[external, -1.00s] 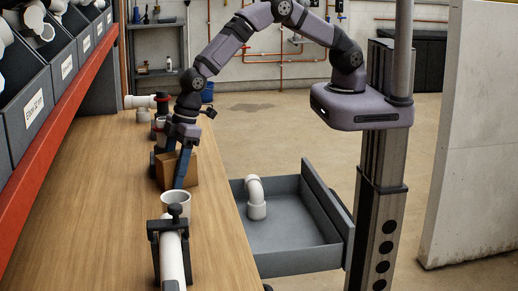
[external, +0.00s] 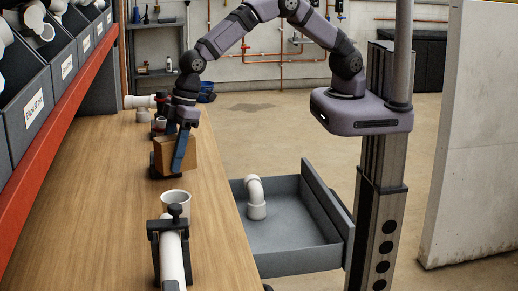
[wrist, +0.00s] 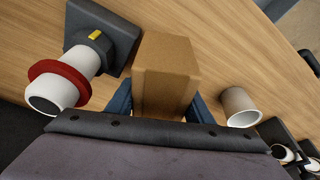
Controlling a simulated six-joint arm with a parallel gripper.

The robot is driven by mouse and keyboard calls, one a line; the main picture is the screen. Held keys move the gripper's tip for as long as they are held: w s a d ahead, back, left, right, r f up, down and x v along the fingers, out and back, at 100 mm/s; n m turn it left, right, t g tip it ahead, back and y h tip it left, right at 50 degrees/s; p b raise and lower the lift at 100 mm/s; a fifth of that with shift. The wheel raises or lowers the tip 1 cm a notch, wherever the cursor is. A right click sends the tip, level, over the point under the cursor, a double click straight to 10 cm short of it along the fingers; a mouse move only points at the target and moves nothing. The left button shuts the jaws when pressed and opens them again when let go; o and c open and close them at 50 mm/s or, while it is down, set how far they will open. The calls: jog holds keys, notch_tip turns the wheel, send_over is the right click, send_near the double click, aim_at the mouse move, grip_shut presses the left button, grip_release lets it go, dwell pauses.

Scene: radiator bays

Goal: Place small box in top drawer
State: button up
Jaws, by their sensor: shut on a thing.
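The small brown cardboard box (external: 205,158) is between the fingers of my gripper (external: 172,152), above or on the wooden bench; I cannot tell if it touches the wood. The box (wrist: 165,70) also shows in the wrist view, with the blue fingers on both its sides. The gripper is shut on it. The open drawer (external: 300,258) is right of the bench, lower than its top, and holds a white pipe elbow (external: 256,202). My gripper is to the left of and beyond the drawer.
A white cup-like fitting (external: 176,197) and a clamped white pipe (external: 172,255) stand on the near bench. A white fitting with a red ring (wrist: 62,82) is beside the box in the wrist view. Grey bins (external: 28,95) line the left shelf.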

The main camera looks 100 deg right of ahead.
aim_at(169, 138)
jog(key=shift+r+b, duration=0.6)
jog(key=shift+r, duration=2.1)
jog(key=shift+s+d+r, duration=0.15)
jog(key=shift+r, duration=0.1)
jog(key=s+d+r+m+h+p, duration=0.1)
jog(key=s+d+r+m+p, duration=0.2)
jog(key=s+d+r+m, duration=0.25)
jog(key=s+d+f+b, duration=0.2)
jog(key=s+d+f, duration=0.25)
jog(key=d, duration=0.55)
jog(key=s+d+f+b, duration=0.1)
jog(key=s+d+f, duration=0.35)
jog(key=d, duration=0.55)
jog(key=s+a+f, duration=0.2)
jog(key=a+f, duration=0.3)
jog(key=a, duration=0.2)
jog(key=shift+s+a+f+n, duration=0.2)
jog(key=shift+s+n, duration=0.15)
jog(key=shift+n, duration=0.1)
jog(key=shift+a, duration=0.1)
